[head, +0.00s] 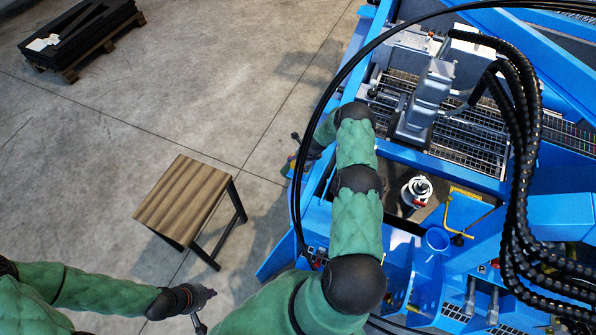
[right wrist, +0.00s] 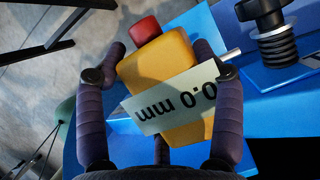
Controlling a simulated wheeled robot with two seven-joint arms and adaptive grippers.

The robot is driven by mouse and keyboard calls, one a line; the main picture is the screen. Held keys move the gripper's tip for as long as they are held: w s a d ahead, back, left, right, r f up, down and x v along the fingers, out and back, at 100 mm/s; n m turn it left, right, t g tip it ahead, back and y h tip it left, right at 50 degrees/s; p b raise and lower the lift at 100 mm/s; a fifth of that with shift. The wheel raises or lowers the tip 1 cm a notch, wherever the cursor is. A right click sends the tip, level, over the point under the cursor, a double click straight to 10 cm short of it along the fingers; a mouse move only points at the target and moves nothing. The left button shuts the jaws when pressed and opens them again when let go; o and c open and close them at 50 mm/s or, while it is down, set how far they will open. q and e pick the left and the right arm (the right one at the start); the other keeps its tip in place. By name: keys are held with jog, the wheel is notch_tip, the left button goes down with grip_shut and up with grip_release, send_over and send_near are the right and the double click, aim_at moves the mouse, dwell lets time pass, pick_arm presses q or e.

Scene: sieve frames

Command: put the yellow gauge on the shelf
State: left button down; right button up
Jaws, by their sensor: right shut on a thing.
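The yellow gauge (right wrist: 158,65) shows in the right wrist view, with a red knob on one end and a white label reading 0.0 mm, upside down in this view. My right gripper (right wrist: 163,58) is shut on it, one dark finger along each side. In the head view my right arm reaches over the left edge of the blue machine, and its gripper is mostly hidden behind the arm; the gauge is hard to make out there. My left gripper (head: 207,311) is at the bottom left, empty, with its fingers apart. I cannot tell which surface is the shelf.
The blue machine (head: 415,160) fills the right side, with black hoses (head: 520,130) hanging over it. A wooden-topped stool (head: 188,200) stands on open concrete floor. A pallet (head: 85,45) lies far left.

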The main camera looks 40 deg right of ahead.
aim_at(298, 169)
jog(key=shift+f+b, duration=0.85)
jog(key=shift+f, duration=1.25)
jog(key=shift+f, duration=0.2)
jog(key=o, duration=1.6)
